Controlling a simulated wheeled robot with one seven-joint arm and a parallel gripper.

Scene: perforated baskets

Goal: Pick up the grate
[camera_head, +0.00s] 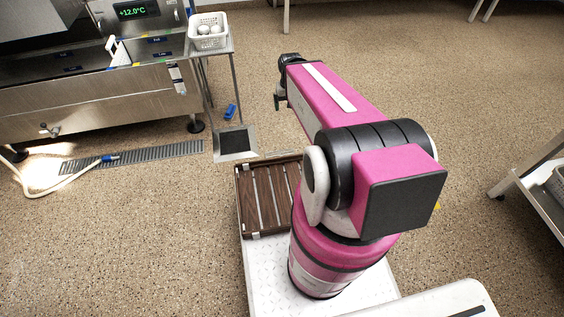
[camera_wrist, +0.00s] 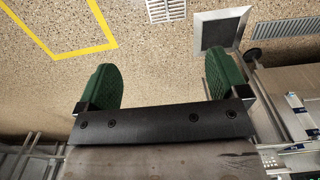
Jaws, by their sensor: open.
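A pale slotted grate (camera_wrist: 165,10) lies on the floor at the top edge of the wrist view, partly cut off. Beside it is a square metal floor frame (camera_wrist: 220,30) with a dark inside; it also shows in the head view (camera_head: 235,142). In the head view I cannot clearly make out the slotted grate. My gripper (camera_wrist: 163,85) has its two green fingers wide apart with nothing between them. In the head view my gripper (camera_head: 279,97) is a small dark shape at the arm's far end, above the floor, apart from the frame.
A long floor drain (camera_head: 130,157) runs left of the frame, with a white hose (camera_head: 60,183) across it. A steel counter (camera_head: 100,100) and a white basket (camera_head: 208,30) stand upper left. A blue item (camera_head: 231,111) lies on the floor. A metal shelf (camera_head: 535,185) stands right.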

